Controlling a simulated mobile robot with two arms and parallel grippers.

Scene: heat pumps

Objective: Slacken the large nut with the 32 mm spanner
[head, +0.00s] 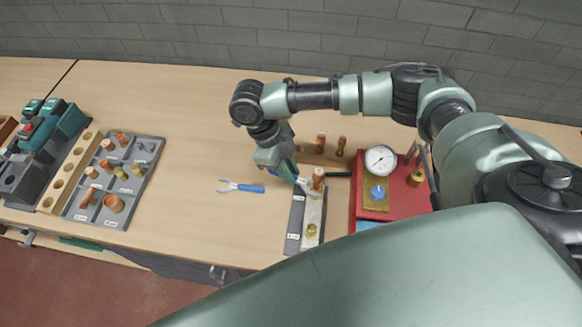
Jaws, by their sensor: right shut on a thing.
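My right gripper (284,166) reaches down from above at the middle of the bench. It is shut on a blue-handled spanner (304,184), whose grey head points down and right, close to a copper fitting (318,178). I cannot tell whether the head touches it. The fitting stands at the far end of a light metal bar; a brass nut (311,230) sits at the near end. I cannot tell which is the large nut. A second blue-handled spanner (242,187) lies flat to the left. Size marks are unreadable. My left gripper is not in view.
A red unit (395,195) with a pressure gauge (380,159) and a blue knob stands right of the bar. A grey tray of copper and brass fittings (112,182) and green tools (50,130) are at left. The bench between is mostly clear.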

